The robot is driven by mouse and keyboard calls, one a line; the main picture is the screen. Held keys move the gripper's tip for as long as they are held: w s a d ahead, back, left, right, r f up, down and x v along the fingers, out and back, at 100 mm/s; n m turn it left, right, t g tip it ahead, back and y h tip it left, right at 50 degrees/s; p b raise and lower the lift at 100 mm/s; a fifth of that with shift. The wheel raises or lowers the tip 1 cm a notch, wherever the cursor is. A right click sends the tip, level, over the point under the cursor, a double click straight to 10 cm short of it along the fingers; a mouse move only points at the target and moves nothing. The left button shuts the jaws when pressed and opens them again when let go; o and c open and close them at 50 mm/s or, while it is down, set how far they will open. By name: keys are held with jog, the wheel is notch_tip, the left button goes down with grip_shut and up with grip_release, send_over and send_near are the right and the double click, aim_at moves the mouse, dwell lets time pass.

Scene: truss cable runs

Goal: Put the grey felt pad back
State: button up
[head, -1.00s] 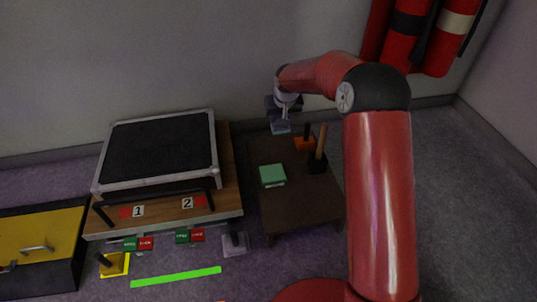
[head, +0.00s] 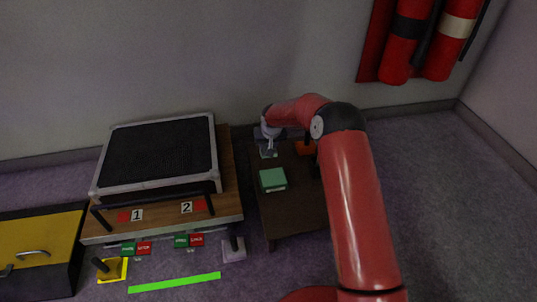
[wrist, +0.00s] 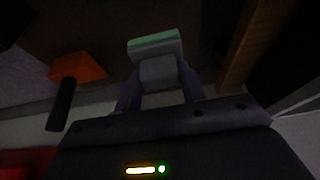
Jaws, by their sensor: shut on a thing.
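My gripper (head: 268,150) is over the far left part of the low dark table (head: 297,208). It is shut on a small grey block, which I take for the grey felt pad (wrist: 158,71); the dim light makes its material hard to tell. The pad also shows faintly below the gripper in the head view (head: 268,154). A green-topped block (head: 272,179) lies on the table, nearer to me than the gripper. It shows just beyond the pad in the wrist view (wrist: 155,42). I cannot tell whether the pad touches the table.
An orange block with a black handle (head: 305,147) stands right of the gripper, partly behind my arm. A wooden bench (head: 232,180) with a black-topped frame (head: 160,150) stands left. Red cylinders (head: 405,45) hang at the back wall. Floor at right is clear.

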jog(key=shift+f+b, duration=0.35)
jog(key=shift+f, duration=2)
jog(key=shift+f, duration=0.15)
jog(key=o, duration=1.1)
jog(key=shift+r, duration=0.3)
jog(key=p+v, duration=0.1)
jog(key=v, duration=1.1)
jog(key=shift+s+d+p, duration=0.1)
jog(key=shift+p, duration=0.3)
